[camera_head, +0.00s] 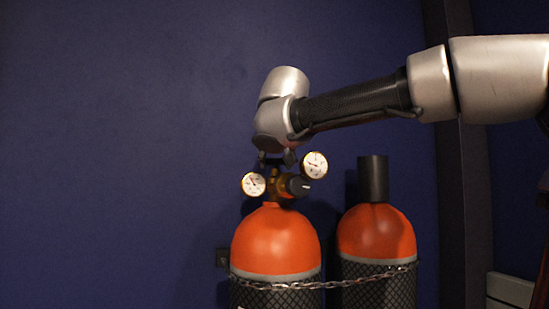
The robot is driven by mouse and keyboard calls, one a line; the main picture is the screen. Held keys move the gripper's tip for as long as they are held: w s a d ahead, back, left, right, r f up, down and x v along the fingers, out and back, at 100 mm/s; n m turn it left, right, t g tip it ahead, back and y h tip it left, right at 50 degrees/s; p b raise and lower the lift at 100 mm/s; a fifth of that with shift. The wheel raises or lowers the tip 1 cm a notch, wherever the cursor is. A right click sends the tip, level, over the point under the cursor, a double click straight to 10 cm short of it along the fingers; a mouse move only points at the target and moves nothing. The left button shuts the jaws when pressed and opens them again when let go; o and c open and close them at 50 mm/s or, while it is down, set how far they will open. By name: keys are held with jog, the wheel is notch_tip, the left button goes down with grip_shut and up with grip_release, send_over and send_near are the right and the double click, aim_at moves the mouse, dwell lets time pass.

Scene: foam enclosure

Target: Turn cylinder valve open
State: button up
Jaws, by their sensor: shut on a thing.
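An orange gas cylinder (276,243) stands upright at the lower middle of the head view. A brass valve fitting (278,186) sits on its top, with a black knob (299,186) on its right side. Two round white gauges flank the fitting: a left gauge (254,184) and a higher right gauge (314,165). My gripper (276,162) points down from above and is shut at the top of the valve fitting, between the gauges. The fingers are small and dark, and the part between them is mostly hidden.
A second orange cylinder (376,233) with a black cap (373,179) stands close on the right. A chain (300,284) runs across both cylinders. A dark blue wall (130,150) is behind. A pale box (510,290) is at the lower right.

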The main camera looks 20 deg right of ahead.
jog(key=shift+d+n+y, duration=0.15)
jog(key=shift+n+y, duration=0.35)
jog(key=shift+y, duration=0.1)
jog(key=o, duration=1)
